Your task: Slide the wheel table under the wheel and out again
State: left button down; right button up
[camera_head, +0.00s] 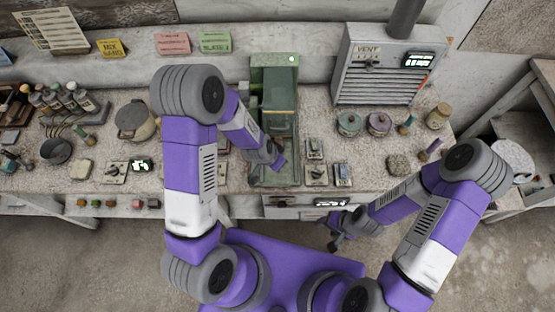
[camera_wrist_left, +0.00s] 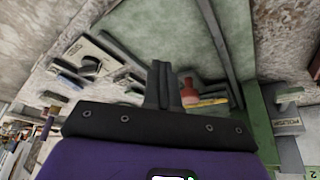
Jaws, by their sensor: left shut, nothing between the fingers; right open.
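The tall green machine (camera_head: 275,75) stands at the middle of the bench, with a green bed at its front. I cannot clearly make out the wheel or its table, as my left arm covers part of the machine. My left gripper (camera_wrist_left: 162,85) is shut and empty, over the front of the machine. A small red knob (camera_wrist_left: 189,93) and a yellow strip (camera_wrist_left: 208,102) show just right of its fingers in the left wrist view; I cannot tell whether they touch. My right gripper (camera_head: 336,236) is open and empty, low in front of the bench.
Small switch boxes (camera_head: 316,174) sit right of the machine, and a pot (camera_head: 135,119) stands to its left. Lidded jars (camera_head: 379,123) stand farther right. A grey vent cabinet (camera_head: 385,70) is behind them. The floor in front is clear.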

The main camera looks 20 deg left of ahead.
dwell(0.5)
pick_arm(q)
jog(key=c, duration=0.8)
grip_release()
jog(key=shift+c, duration=0.2)
jog(key=p+v, duration=0.1)
jog(key=v, duration=0.6)
jog(key=shift+s+r, duration=0.15)
jog(key=shift+r, duration=0.1)
